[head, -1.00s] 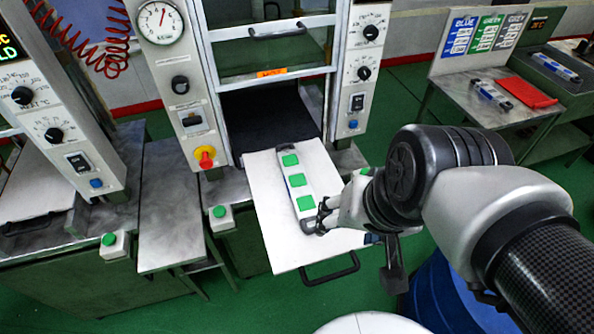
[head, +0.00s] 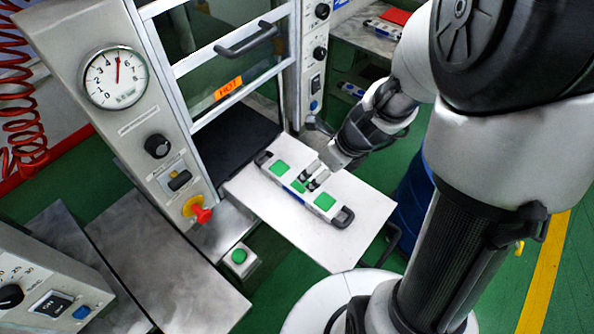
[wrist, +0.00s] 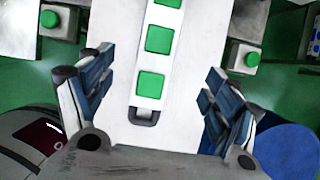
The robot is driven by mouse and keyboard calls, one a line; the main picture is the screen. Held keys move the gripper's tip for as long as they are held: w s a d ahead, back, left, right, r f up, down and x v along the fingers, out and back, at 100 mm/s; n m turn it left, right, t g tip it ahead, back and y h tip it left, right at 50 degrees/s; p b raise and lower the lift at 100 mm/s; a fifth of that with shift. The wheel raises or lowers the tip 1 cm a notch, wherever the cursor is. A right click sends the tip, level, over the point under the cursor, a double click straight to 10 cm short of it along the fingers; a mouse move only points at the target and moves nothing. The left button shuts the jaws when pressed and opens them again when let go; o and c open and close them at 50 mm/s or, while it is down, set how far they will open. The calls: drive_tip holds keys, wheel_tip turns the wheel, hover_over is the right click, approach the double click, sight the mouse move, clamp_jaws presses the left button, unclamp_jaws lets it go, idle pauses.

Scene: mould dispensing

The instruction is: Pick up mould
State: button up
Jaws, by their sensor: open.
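The mould (head: 325,202) is a long white bar with green squares and dark end handles. It lies flat on the pulled-out white tray (head: 262,210) of the press. My gripper (head: 312,180) is in front of the mould's middle in the head view and partly hides the middle green square. In the wrist view, my gripper (wrist: 155,88) is open and empty, its blue-grey fingers wide apart. The mould (wrist: 152,60) runs up the picture between them, its near handle (wrist: 145,117) in sight. I cannot tell the fingers' height above the tray.
The press with a gauge (head: 116,78) and glass door (head: 235,60) marked hot stands behind the tray. A red emergency knob (head: 200,212) and a green button box (head: 238,257) are beside it. A metal side table (head: 165,270) is empty. Other moulds lie on the table at upper right.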

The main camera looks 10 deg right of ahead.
sight(303, 185)
drive_tip(key=b+x, duration=0.7)
drive_tip(key=x, duration=0.6)
drive_tip(key=shift+w+a+f+b, duration=0.1)
drive_tip(key=shift+f+b, duration=0.15)
drive_tip(key=shift+b, duration=0.15)
drive_tip(key=shift+r, duration=0.1)
drive_tip(key=shift+c, duration=0.3)
drive_tip(key=c, duration=1.7)
